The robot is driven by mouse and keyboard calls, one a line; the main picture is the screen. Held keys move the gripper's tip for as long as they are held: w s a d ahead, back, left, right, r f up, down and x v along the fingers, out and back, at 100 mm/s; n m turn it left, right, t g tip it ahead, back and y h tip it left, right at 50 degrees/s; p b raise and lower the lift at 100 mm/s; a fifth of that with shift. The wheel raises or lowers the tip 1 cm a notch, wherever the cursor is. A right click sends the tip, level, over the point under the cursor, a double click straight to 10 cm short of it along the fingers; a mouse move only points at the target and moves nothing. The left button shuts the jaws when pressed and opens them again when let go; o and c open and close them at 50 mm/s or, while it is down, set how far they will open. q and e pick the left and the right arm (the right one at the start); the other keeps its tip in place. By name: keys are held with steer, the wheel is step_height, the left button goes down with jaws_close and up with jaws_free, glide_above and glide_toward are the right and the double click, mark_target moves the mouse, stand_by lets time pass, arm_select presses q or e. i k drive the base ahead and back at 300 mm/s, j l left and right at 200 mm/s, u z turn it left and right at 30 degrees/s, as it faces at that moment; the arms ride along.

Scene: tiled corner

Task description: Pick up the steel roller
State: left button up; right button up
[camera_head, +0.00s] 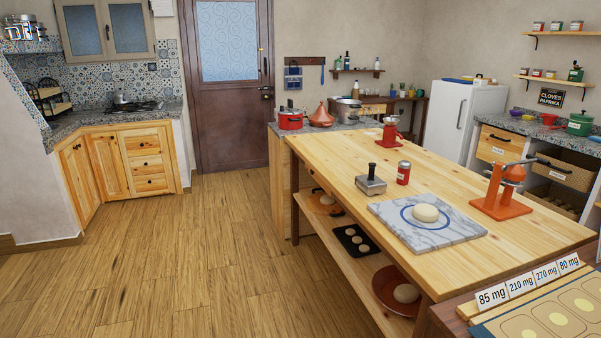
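No object in view is plainly a roller. A steel block with a dark upright handle (371,184) stands on the wooden table (350,151); it may be the steel roller, but I cannot tell. It stands upright, to the left of a red can (403,173) and apart from it. In front of it a grey-white marble slab (455,233) with a blue ring carries a ball of dough (425,213). Neither of my grippers is in view.
A lower shelf (335,250) holds trays and dough. A labelled tray (545,318) is at the near right. The wooden floor (180,260) at left is clear.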

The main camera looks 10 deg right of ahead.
mark_target(374, 185)
steer(key=i+z, duration=0.2)
steer(key=i, duration=0.3)
steer(key=i+j+z, duration=0.2)
steer(key=i, duration=0.3)
steer(key=i+j+z, duration=0.2)
steer(key=i, duration=0.25)
steer(key=i+j+z, duration=0.2)
steer(key=i, duration=0.25)
steer(key=j, duration=0.1)
